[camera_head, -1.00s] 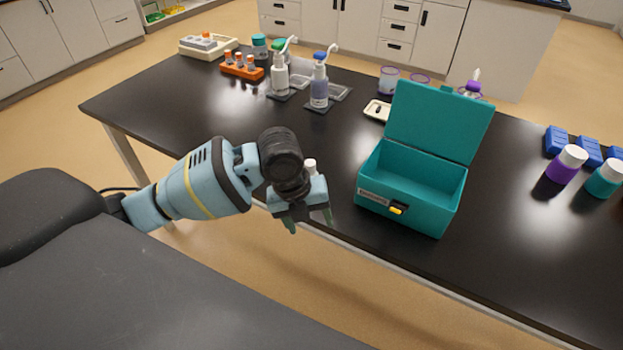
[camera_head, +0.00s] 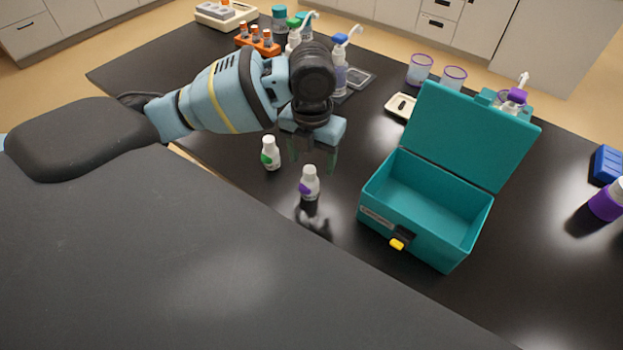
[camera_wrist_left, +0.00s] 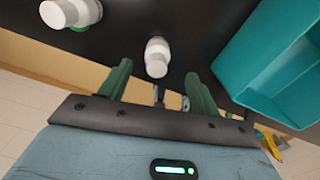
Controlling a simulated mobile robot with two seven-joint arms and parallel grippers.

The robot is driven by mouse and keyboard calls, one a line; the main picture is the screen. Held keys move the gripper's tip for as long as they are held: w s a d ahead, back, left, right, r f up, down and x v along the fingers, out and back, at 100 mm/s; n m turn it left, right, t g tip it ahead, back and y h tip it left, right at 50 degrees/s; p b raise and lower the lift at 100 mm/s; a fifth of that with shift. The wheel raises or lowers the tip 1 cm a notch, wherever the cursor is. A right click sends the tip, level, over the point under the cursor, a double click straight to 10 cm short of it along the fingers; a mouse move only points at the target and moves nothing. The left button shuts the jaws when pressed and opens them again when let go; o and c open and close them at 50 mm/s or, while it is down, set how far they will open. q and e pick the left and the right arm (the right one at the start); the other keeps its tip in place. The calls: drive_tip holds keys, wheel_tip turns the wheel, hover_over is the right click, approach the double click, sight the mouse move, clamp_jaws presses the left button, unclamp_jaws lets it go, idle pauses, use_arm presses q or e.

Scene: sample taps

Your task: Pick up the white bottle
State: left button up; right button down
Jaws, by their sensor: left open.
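Two small white bottles stand upright on the black table: one with a green label (camera_head: 270,154) and one with a purple label (camera_head: 309,184). My left gripper (camera_head: 312,162) is open above the table, behind the purple-labelled bottle in the head view, with nothing held. In the left wrist view, the fingers of my left gripper (camera_wrist_left: 158,70) are spread. A white bottle (camera_wrist_left: 157,58) shows between and just beyond their tips, apart from both. The green-marked bottle (camera_wrist_left: 70,12) is at the upper left there. My right gripper is out of view.
An open teal box (camera_head: 425,205) with a raised lid stands right of the bottles. Pump bottles, an orange tube rack (camera_head: 258,42) and purple-rimmed cups (camera_head: 420,68) stand farther back.

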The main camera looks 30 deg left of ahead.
sight(311, 178)
use_arm(q)
drive_tip(key=shift+s+f, duration=0.1)
drive_tip(key=shift+f, duration=0.55)
drive_tip(key=shift+w+f, duration=0.2)
drive_tip(key=shift+f, duration=0.25)
drive_tip(key=shift+a+f, duration=0.2)
drive_tip(key=shift+f, duration=2.35)
drive_tip(key=c, duration=1.1)
drive_tip(key=shift+r, duration=0.15)
wheel_tip(311, 178, up, 10)
drive_tip(key=shift+f, duration=0.1)
